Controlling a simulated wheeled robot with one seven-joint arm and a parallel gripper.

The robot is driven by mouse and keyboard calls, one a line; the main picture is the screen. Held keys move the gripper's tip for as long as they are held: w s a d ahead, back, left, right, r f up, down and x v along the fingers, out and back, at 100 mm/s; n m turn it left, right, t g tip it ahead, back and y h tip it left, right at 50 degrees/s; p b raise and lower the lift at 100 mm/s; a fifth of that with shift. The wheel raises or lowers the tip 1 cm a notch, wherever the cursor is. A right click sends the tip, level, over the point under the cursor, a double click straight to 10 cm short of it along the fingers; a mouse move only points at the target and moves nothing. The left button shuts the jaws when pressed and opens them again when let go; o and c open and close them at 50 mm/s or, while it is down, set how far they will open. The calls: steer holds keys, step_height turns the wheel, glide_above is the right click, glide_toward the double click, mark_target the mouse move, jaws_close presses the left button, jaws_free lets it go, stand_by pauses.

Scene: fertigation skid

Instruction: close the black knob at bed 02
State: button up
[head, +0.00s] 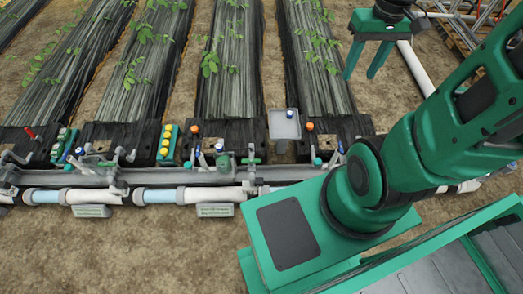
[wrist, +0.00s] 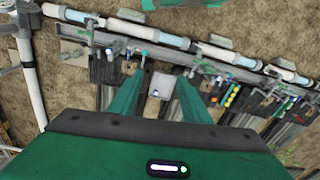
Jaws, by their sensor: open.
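My gripper (head: 361,74) is open and empty, high at the upper right of the head view, to the right of the planted beds. In the wrist view its two green fingers (wrist: 160,78) stand apart, with the pipe line far beyond them. A grey pipe manifold (head: 140,176) with several valves runs across the bed ends.
A grey tray (head: 284,124) with a blue-topped item lies between two beds. Green blocks with yellow knobs (head: 166,146), orange knobs (head: 309,127) and a red lever (head: 30,133) stand near the manifold. White pipes and a frame lie at the upper right. Bare soil lies before the pipe.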

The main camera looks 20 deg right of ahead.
steer(key=w+a+f+n, duration=0.2)
steer(key=w+f+n, duration=0.4)
steer(key=w+f, duration=0.65)
steer(key=n+t+y, duration=0.1)
steer(key=n+y, duration=0.3)
steer(key=n, duration=0.7)
glide_above(260, 152)
steer(key=d, duration=0.5)
step_height(260, 152, down, 42)
steer(key=x, duration=1)
steer(key=shift+s+a, duration=0.15)
steer(key=shift+s, duration=0.05)
steer(key=c, duration=1)
